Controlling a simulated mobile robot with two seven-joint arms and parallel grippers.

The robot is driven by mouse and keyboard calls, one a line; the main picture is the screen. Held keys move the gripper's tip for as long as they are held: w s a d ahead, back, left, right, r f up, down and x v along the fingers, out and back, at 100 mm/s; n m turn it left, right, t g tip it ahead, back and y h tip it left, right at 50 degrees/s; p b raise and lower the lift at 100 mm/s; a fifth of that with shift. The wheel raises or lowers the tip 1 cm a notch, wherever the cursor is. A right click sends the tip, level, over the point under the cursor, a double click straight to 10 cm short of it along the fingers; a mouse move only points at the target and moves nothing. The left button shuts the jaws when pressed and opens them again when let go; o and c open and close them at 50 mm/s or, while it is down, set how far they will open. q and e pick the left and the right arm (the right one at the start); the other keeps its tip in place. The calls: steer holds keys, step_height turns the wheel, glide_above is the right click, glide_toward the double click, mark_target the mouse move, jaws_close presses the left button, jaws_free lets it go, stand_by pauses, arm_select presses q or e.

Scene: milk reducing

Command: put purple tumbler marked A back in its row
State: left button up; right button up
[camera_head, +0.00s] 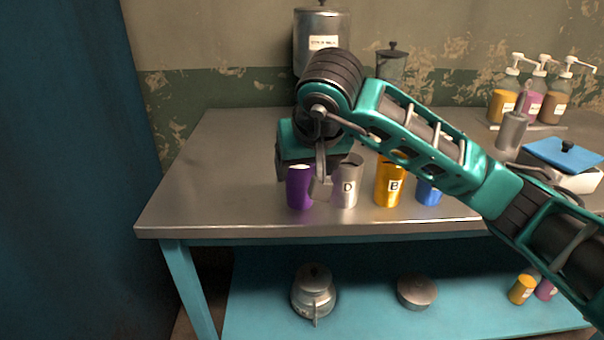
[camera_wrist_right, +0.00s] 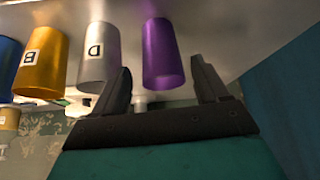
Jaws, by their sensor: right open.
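The purple tumbler (camera_head: 299,190) stands upright on the metal table top near its front edge, at the left end of a row. No letter shows on its visible side. To its right stand a silver tumbler marked D (camera_head: 347,186), a gold tumbler marked B (camera_head: 389,184) and a blue tumbler (camera_head: 428,193). My right gripper (camera_head: 310,178) is at the purple tumbler from above and behind. In the right wrist view, its open fingers (camera_wrist_right: 164,85) have the purple tumbler (camera_wrist_right: 162,55) between them, with gaps on both sides. My left gripper is not in view.
The silver tumbler is close beside one right finger. A large metal canister (camera_head: 322,32) stands at the back. Pump bottles (camera_head: 528,102) and a blue-lidded box (camera_head: 568,165) are at the right. The table's left part is clear. A kettle (camera_head: 314,292) sits on the lower shelf.

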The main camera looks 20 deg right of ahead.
steer(key=v, duration=0.5)
steer(key=s+a+f+g+y, duration=0.3)
steer(key=s+a+f+y, duration=0.15)
steer(key=a, duration=0.25)
steer(key=s+a+r+m+g+y, duration=0.2)
steer(key=s+a+m+g+y, duration=0.4)
steer(key=s+a+m+y, duration=0.45)
steer(key=w+d+r+m+t+y, duration=0.1)
steer(key=w+m+t+y, duration=0.2)
steer(key=m+t, duration=0.6)
steer(key=w+d+m+t+y, duration=0.2)
steer(key=w+m+t+y, duration=0.2)
steer(key=m, duration=0.9)
steer(key=w+d+f+m+t+h, duration=0.1)
steer(key=d+f+m+t+h, duration=0.35)
steer(key=m, duration=0.55)
steer(key=w+d+f+m+t+h, duration=0.2)
steer(key=f+m+t+h, duration=0.25)
steer(key=m+h, duration=0.35)
steer(key=s+d+f+m+g+h, duration=0.3)
steer(key=s+f+m+g, duration=0.1)
steer(key=f+m, duration=0.5)
steer(key=s+d+f+m+g+h, duration=0.3)
steer(key=s+f+m, duration=0.3)
steer(key=f, duration=0.7)
steer(key=d+m+g, duration=0.1)
steer(key=m, duration=0.1)
steer(key=shift+s+f+m+g, duration=0.35)
steer(key=shift+s+g, duration=0.05)
